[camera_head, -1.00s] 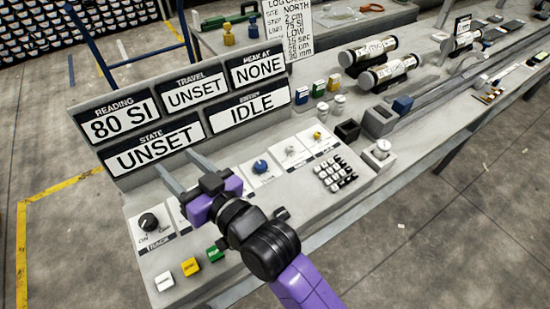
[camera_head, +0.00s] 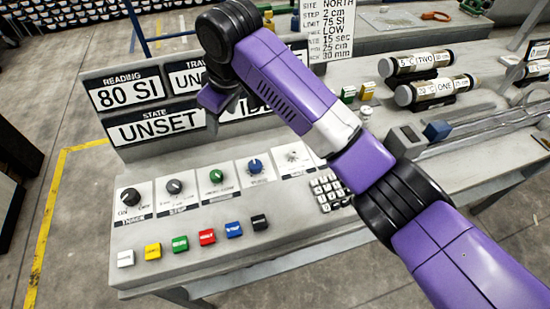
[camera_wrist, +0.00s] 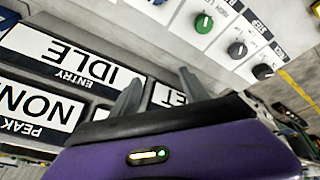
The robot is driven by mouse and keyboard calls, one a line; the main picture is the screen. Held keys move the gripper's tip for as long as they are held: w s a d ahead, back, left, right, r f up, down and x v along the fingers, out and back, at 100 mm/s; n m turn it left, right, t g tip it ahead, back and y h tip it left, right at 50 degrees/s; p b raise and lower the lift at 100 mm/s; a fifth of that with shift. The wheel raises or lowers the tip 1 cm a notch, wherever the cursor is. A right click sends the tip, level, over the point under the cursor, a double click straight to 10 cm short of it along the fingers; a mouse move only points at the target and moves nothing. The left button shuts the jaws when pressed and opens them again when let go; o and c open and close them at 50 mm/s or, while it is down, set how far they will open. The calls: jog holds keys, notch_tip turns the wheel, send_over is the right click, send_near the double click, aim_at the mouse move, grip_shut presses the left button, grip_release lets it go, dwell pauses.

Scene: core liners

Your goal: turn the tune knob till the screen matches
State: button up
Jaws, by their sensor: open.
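The console has a row of knobs: black (camera_head: 130,197), dark grey (camera_head: 174,187), green (camera_head: 216,176), blue (camera_head: 254,166) and a pale one (camera_head: 292,156). I cannot read which is labelled tune. The reading screen (camera_head: 126,91) shows 80 SI and the state screen (camera_head: 155,125) shows UNSET. My gripper (camera_wrist: 158,90) is open and empty, in front of the screens and apart from the knobs. The wrist view shows the entry screen (camera_wrist: 80,60) at IDLE, the peak screen (camera_wrist: 32,110) at NONE and the green knob (camera_wrist: 204,23). My arm covers parts of the screens in the head view.
Several coloured buttons (camera_head: 180,244) line the console front, with a keypad (camera_head: 328,191) to the right. Labelled core tubes (camera_head: 438,90) lie on the bench at right.

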aim_at(255, 164)
jog(key=s+d+f+g+h, duration=0.1)
jog(key=d, duration=0.1)
jog(key=s+d+f+g, duration=0.1)
jog(key=s+d, duration=0.1)
jog(key=s+d+f+g+h, duration=0.1)
jog(key=s+d, duration=0.1)
jog(key=shift+s+d+f+h, duration=0.1)
jog(key=shift+d+f+h, duration=0.05)
jog(key=shift+d+h, duration=0.2)
jog(key=shift+d+f, duration=0.15)
jog(key=shift+f, duration=0.15)
jog(key=shift+f+b, duration=0.65)
jog(key=shift+f, duration=2.9)
jog(key=shift+r, duration=0.1)
grip_shut()
